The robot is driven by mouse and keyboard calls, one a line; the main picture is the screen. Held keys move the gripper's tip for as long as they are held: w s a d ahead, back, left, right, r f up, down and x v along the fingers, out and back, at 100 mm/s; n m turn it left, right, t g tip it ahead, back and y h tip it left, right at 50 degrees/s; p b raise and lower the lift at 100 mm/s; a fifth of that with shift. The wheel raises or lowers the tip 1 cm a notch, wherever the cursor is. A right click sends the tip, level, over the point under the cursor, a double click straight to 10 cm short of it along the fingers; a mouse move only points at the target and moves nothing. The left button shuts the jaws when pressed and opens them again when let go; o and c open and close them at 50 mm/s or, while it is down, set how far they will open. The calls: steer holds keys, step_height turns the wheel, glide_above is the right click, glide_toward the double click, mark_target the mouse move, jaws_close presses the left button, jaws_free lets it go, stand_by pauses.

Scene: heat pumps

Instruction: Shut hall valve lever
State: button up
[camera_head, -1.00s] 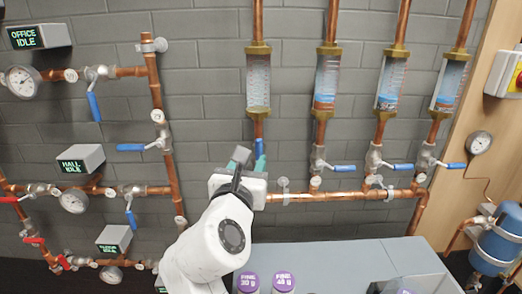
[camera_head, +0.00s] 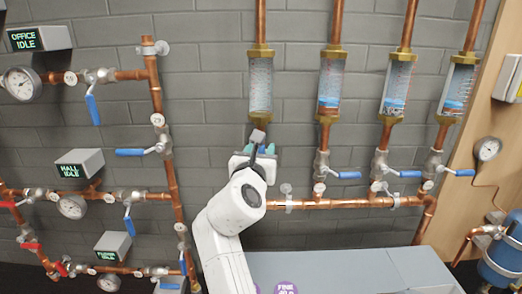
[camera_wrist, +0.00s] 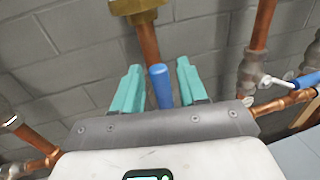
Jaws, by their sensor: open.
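The HALL sign (camera_head: 80,163) reads IDLE on the left wall. Below it a horizontal copper pipe carries a valve with a blue lever (camera_head: 128,225) hanging down, across the pipe. My gripper (camera_head: 258,150) is away to the right, under the leftmost sight tube (camera_head: 260,85). In the wrist view my gripper (camera_wrist: 158,68) is open, its teal fingers on either side of another blue lever (camera_wrist: 160,85). That lever stands upright before the copper pipe. I cannot tell whether a finger touches it. Its valve is hidden behind my gripper.
Several more sight tubes stand to the right, with blue levers (camera_head: 345,175) pointing right below them. An OFFICE sign (camera_head: 38,38) and gauge (camera_head: 22,84) are upper left. A grey surface (camera_head: 350,262) with purple-lidded jars lies below. A blue tank (camera_head: 502,250) is at right.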

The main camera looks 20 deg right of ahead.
steer(key=shift+w+d, duration=0.15)
steer(key=shift+w, duration=0.1)
jaws_close()
stand_by(0.5)
